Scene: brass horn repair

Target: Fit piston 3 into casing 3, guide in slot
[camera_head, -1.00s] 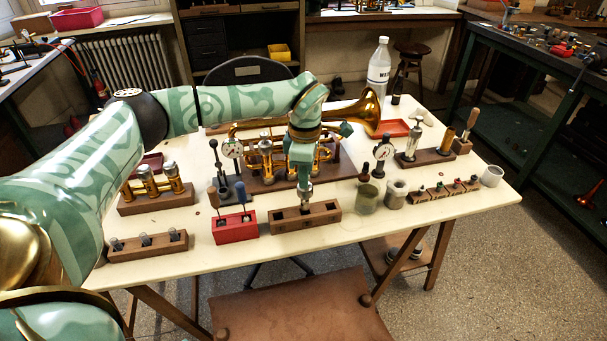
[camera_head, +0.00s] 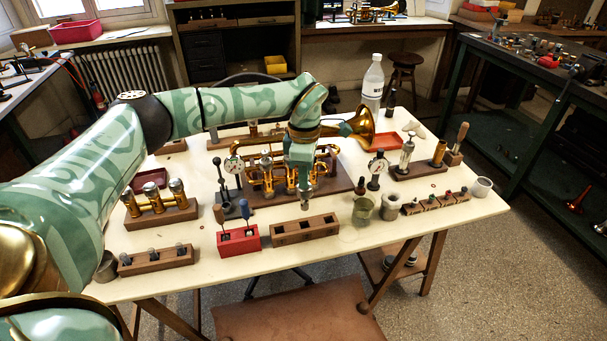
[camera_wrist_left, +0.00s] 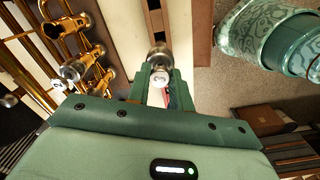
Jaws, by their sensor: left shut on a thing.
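My left gripper (camera_head: 304,187) is shut on a piston (camera_head: 305,201) and holds it upright above the wooden block with square slots (camera_head: 335,219). In the left wrist view the silvery piston (camera_wrist_left: 159,58) stands between the gripper's fingers (camera_wrist_left: 155,92). The brass horn (camera_head: 268,176) lies just behind the gripper on its wooden stand; its valve casings also show at the left of the wrist view (camera_wrist_left: 73,70). The arm and gripper hide part of the horn, so I cannot tell casing 3 or its slot. The piston's guide is too small to see. My right gripper is not in view.
A red block with tools (camera_head: 239,240) stands left of the slotted block. A glass jar (camera_head: 363,208) and a grey cup (camera_head: 390,207) stand to the right. The table's front strip (camera_head: 330,252) is bare.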

